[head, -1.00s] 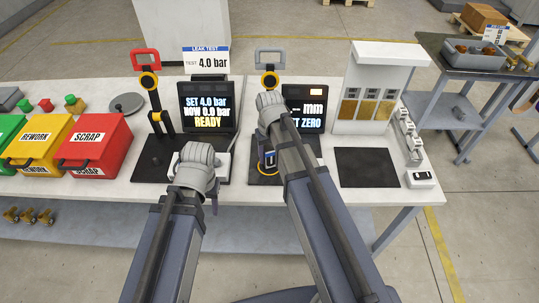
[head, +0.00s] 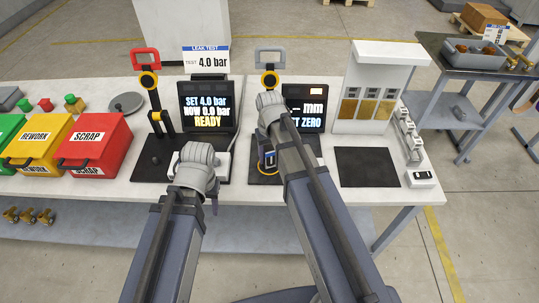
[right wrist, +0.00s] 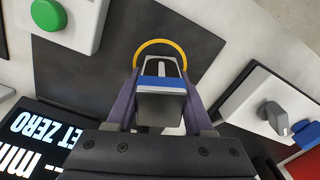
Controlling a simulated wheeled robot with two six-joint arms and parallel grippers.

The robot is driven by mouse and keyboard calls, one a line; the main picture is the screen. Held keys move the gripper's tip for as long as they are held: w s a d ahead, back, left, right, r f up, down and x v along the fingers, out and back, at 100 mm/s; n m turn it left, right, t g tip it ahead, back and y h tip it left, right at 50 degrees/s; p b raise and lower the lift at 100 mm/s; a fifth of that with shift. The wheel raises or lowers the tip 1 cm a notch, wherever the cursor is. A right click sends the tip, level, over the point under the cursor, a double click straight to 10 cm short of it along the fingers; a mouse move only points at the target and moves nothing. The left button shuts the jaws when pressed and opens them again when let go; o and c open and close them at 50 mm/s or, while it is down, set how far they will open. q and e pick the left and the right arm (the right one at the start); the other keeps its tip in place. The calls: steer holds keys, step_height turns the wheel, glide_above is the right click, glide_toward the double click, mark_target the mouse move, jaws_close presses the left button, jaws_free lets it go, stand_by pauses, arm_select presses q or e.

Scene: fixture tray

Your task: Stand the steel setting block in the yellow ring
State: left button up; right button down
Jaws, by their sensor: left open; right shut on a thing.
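The steel setting block (right wrist: 160,106) is a grey block with a blue band, held between the purple fingers of my right gripper (right wrist: 161,112). In the head view my right gripper (head: 268,160) is low over the dark plate of the gauge station, mostly hidden by its arm. The yellow ring (right wrist: 160,42) arcs around the block's far end in the right wrist view, and a bit of it shows in the head view (head: 264,174). I cannot tell whether the block touches the plate. My left gripper (head: 212,200) is open by the leak-test station, its fingers mostly hidden.
The leak-test screen (head: 207,108) reads READY; the gauge screen (head: 303,108) is partly covered by my right arm. A black mat (head: 367,167) lies clear on the right. The red scrap bin (head: 93,142) stands left. A green button (right wrist: 48,15) is near my right gripper.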

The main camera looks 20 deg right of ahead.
mark_target(270, 147)
steer(key=shift+f+b, duration=0.55)
jaws_free()
stand_by(0.5)
steer(key=shift+r, duration=0.1)
step_height(270, 147, up, 7)
steer(key=p, duration=0.7)
stand_by(0.3)
